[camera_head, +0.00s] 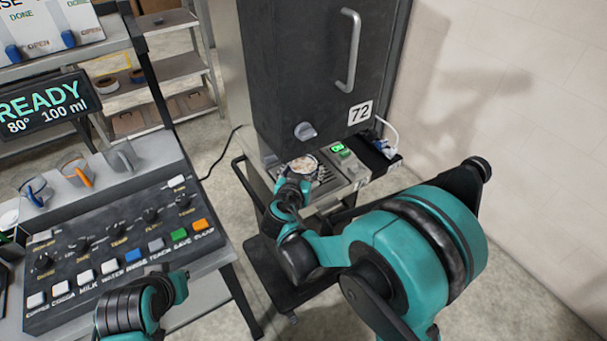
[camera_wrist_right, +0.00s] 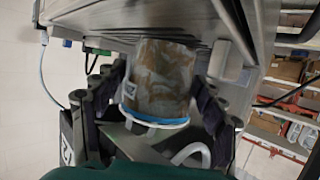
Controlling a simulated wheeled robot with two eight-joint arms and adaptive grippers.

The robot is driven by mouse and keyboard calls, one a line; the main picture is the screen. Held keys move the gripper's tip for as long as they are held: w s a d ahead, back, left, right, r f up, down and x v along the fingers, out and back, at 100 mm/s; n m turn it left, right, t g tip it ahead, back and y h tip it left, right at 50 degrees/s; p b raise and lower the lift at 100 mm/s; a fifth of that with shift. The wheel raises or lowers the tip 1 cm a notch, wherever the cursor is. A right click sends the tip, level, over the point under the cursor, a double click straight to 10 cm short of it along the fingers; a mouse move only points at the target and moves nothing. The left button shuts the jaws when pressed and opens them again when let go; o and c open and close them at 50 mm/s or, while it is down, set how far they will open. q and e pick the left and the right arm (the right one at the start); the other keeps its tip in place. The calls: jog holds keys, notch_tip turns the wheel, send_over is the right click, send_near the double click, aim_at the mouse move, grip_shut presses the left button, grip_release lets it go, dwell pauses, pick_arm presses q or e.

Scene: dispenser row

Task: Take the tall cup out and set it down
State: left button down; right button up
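The tall cup (camera_head: 303,165) stands in the bay under the dark dispenser marked 72, with a brownish, foamy surface showing at its top. In the right wrist view, the cup (camera_wrist_right: 160,75) is brown and grey with a blue and white band at its rim, and that picture looks upside down. My right gripper (camera_wrist_right: 158,85) has a finger on each side of the cup, both appearing to touch its wall. In the head view the right gripper (camera_head: 292,188) is partly hidden by its own arm. My left gripper (camera_head: 180,285) is at the lower left, its fingers unclear.
The dispenser (camera_head: 310,70) overhangs the cup. Its drip tray (camera_head: 322,180) lies below. A button console (camera_head: 120,250) and several glass mugs (camera_head: 76,172) are on the counter at left. Shelves (camera_head: 185,65) stand behind. A pale wall (camera_head: 530,120) is at right.

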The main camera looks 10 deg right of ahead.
jog(key=c, duration=1)
jog(key=shift+r, duration=0.15)
